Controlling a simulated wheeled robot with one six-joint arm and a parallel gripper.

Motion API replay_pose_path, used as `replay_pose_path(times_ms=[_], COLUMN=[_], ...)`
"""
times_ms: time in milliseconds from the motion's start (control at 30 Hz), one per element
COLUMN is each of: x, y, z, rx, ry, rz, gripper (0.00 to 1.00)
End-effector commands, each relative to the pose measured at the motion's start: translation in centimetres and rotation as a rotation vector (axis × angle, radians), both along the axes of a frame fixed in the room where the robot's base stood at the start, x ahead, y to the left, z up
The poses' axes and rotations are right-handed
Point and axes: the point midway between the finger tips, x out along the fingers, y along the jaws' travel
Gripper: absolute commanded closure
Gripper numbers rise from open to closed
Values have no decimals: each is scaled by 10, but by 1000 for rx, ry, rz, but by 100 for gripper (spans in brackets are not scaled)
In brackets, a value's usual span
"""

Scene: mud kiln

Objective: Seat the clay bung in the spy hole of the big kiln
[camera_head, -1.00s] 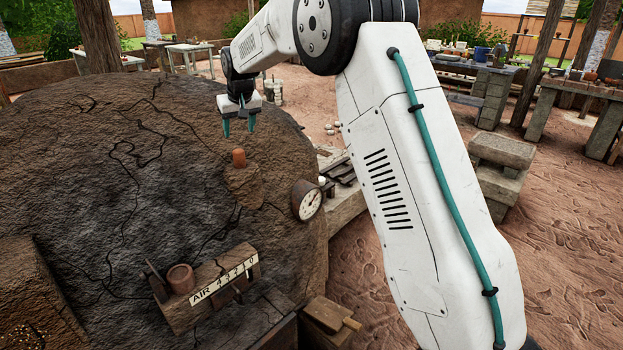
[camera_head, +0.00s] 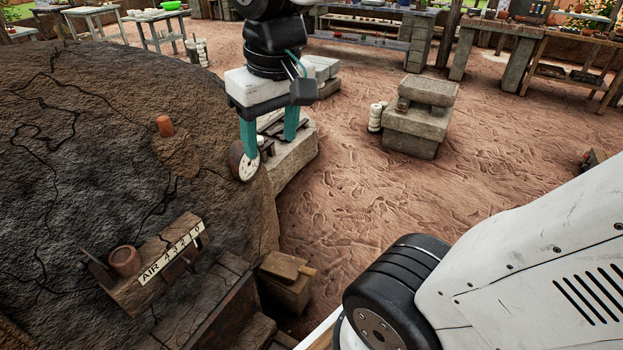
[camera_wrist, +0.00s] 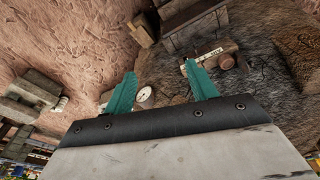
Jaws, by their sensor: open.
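I cannot make out the cylinder in the wrist view.
The round dial (camera_head: 243,163) is on the kiln's right side. The AIR board (camera_head: 165,262) juts out below. A stone block stack (camera_head: 419,115) stands on the sandy floor at right. Open sand (camera_head: 360,190) lies between. Work tables line the back.

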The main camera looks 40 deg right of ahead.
Motion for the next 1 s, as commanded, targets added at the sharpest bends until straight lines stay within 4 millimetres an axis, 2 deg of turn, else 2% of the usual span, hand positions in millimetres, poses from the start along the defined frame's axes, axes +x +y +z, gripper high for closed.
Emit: replay_pose_path(times_ms=[33,100,200,300,1000], x=[-24,-49,-73,-85,-87], y=[-1,-1,-2,-2,-2], z=[-9,-21,-35,-42,-44], rx=[0,-1,0,0,0], ry=[6,20,34,43,46], rz=[-2,-3,-5,-6,-6], gripper=[43,43,43,43,43])
